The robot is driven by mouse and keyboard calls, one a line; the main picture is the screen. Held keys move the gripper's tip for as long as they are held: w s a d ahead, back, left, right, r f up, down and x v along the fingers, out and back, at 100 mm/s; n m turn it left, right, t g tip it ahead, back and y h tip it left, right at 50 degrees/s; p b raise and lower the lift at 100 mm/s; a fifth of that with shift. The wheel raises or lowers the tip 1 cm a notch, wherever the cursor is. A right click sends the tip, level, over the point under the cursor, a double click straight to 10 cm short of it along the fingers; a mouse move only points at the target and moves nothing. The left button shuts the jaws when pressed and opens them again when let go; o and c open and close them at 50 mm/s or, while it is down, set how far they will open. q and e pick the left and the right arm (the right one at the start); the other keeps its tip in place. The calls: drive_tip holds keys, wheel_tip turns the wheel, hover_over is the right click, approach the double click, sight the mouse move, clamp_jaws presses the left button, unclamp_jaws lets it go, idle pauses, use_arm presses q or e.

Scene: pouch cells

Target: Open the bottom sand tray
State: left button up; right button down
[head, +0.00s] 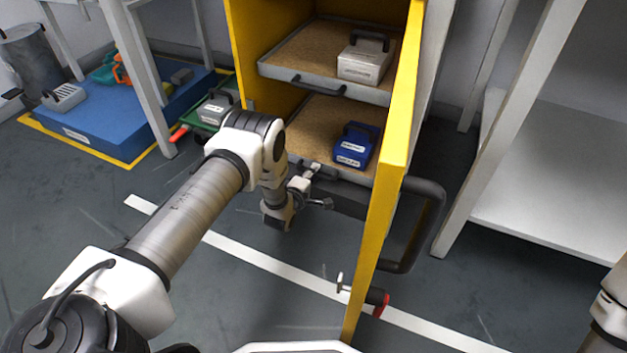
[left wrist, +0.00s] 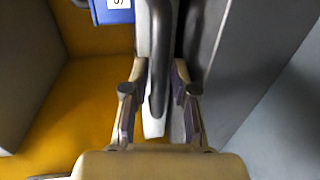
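The bottom sand tray (head: 352,175) is the lower of two sand-filled trays in the open yellow cabinet. A blue box with a dark handle (head: 356,145) stands on its sand. My left gripper (head: 310,174) is at the tray's front edge and hides part of the tray's handle. In the left wrist view the dark handle (left wrist: 157,60) lies between the fingers of my left gripper (left wrist: 160,72). The fingers are apart, with a gap showing on the right side of the handle. My right gripper is out of view.
The upper sand tray (head: 327,87) holds a white box (head: 365,62). The yellow cabinet door (head: 388,190) stands open to the right of my left gripper. A blue platform (head: 110,125) is at the left and a white shelf (head: 560,190) at the right. Floor in front is clear.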

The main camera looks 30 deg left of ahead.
use_arm(q)
drive_tip(key=shift+w, duration=0.15)
clamp_jaws()
